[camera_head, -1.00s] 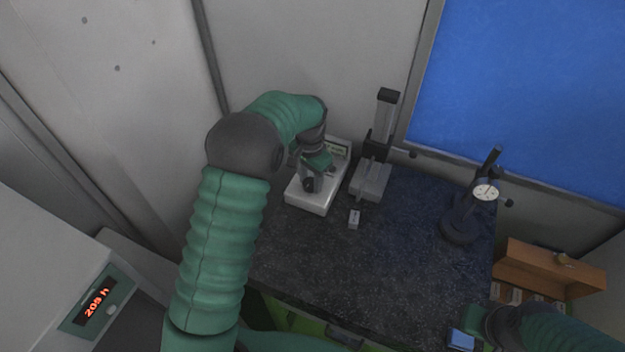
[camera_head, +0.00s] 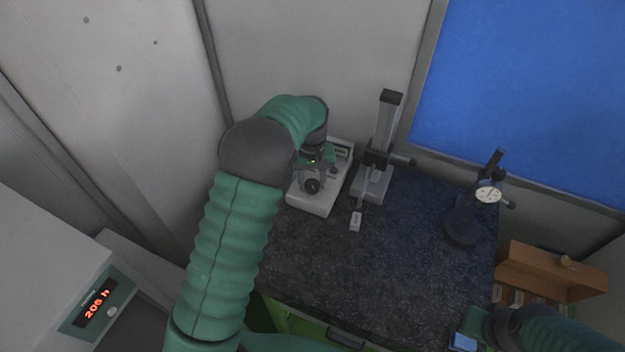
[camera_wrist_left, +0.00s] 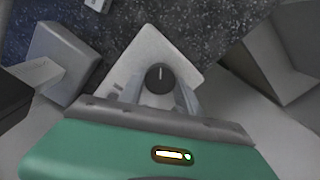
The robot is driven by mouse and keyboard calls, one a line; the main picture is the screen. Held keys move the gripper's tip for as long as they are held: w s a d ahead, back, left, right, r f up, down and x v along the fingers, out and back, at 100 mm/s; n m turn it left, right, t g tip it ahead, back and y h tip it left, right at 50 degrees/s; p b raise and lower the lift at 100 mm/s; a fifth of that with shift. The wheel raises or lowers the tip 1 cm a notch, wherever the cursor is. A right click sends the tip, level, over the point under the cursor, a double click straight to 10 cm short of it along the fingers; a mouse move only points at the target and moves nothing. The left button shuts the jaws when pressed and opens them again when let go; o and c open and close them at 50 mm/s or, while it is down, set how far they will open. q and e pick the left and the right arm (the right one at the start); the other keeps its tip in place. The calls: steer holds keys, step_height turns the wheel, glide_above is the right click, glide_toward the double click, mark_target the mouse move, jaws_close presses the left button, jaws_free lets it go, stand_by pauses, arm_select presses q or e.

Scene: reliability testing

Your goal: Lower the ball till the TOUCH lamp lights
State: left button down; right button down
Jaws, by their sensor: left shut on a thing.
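My left gripper (camera_head: 313,178) is over a white control box (camera_head: 310,201), shut on its dark round knob (camera_head: 312,186). In the left wrist view the knob (camera_wrist_left: 160,76), with a white mark, sits between the fingers. A stand with an upright column (camera_head: 388,120) and a dark carriage (camera_head: 378,158) is beside the box; its grey base (camera_head: 371,188) is on the bench. I cannot make out the ball or the TOUCH lamp. A small pale labelled block (camera_head: 355,221) is in front of the stand. My right gripper (camera_head: 497,328) is low at the right, its jaws unclear.
A dial gauge (camera_head: 488,195) on a dark stand (camera_head: 461,232) is on the right of the speckled bench (camera_head: 400,260). An open wooden case (camera_head: 545,268) is at far right. A blue item (camera_head: 464,341) is beside my right gripper. The bench's middle is clear.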

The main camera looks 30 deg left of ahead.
mark_target(313, 184)
arm_select(q)
steer(key=shift+s+d+f+n, duration=0.1)
steer(key=shift+s+f+n, duration=0.15)
steer(key=shift+n, duration=0.25)
steer(key=c, duration=1.2)
jaws_free()
steer(key=shift+c, duration=0.2)
steer(key=o, duration=0.4)
steer(key=shift+r, duration=0.15)
arm_select(e)
steer(key=shift+s, duration=0.2)
arm_select(q)
steer(key=shift+d+r, duration=0.1)
arm_select(e)
steer(key=shift+s+d, duration=0.1)
